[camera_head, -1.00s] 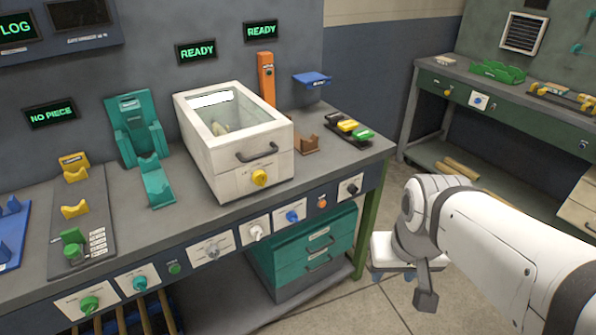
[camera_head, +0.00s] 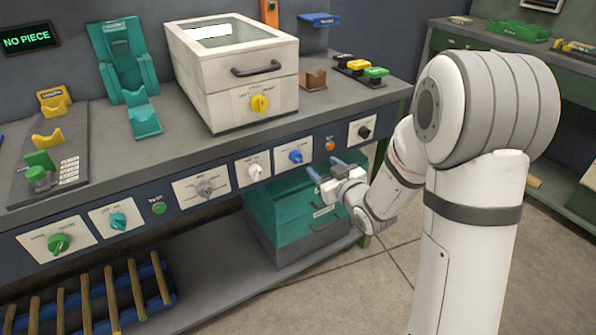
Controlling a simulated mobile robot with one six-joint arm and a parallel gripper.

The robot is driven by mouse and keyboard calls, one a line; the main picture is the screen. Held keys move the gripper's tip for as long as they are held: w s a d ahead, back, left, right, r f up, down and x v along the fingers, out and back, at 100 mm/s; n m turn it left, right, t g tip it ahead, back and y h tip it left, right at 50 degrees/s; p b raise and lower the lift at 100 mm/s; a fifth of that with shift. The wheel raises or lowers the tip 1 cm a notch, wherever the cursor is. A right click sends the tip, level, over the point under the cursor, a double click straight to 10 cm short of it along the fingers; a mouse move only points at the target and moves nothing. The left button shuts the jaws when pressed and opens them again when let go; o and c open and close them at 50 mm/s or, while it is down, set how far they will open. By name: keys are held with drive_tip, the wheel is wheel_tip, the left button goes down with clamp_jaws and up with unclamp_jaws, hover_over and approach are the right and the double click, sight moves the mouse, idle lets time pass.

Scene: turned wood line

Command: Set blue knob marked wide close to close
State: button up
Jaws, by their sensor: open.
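The blue knob (camera_head: 295,156) sits on a white plate on the front panel of the workbench, right of the white knob (camera_head: 255,171). The lettering on its plate is too small to read, and I cannot tell which mark the knob points to. My gripper (camera_head: 325,169) is in front of the panel, just right of and slightly below the blue knob. Its blue-tipped fingers are apart, with nothing seen between them. The gripper does not appear to touch the knob.
Along the same panel are an orange button (camera_head: 330,145), a black knob (camera_head: 364,131), a grey dial (camera_head: 205,188), a teal knob (camera_head: 117,221) and a green knob (camera_head: 59,243). A teal drawer unit (camera_head: 280,236) stands below the gripper. The white box (camera_head: 240,75) sits above.

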sight(299, 160)
drive_tip(key=w+a, duration=0.2)
drive_tip(key=w+a+f+y+b, duration=0.1)
drive_tip(key=w+a, duration=0.1)
drive_tip(key=w+a+f+n+y, duration=0.1)
drive_tip(key=w+a, duration=0.1)
drive_tip(key=shift+a+f+t+b, duration=0.1)
drive_tip(key=shift+a+t+b, duration=0.2)
drive_tip(key=shift+a, duration=0.05)
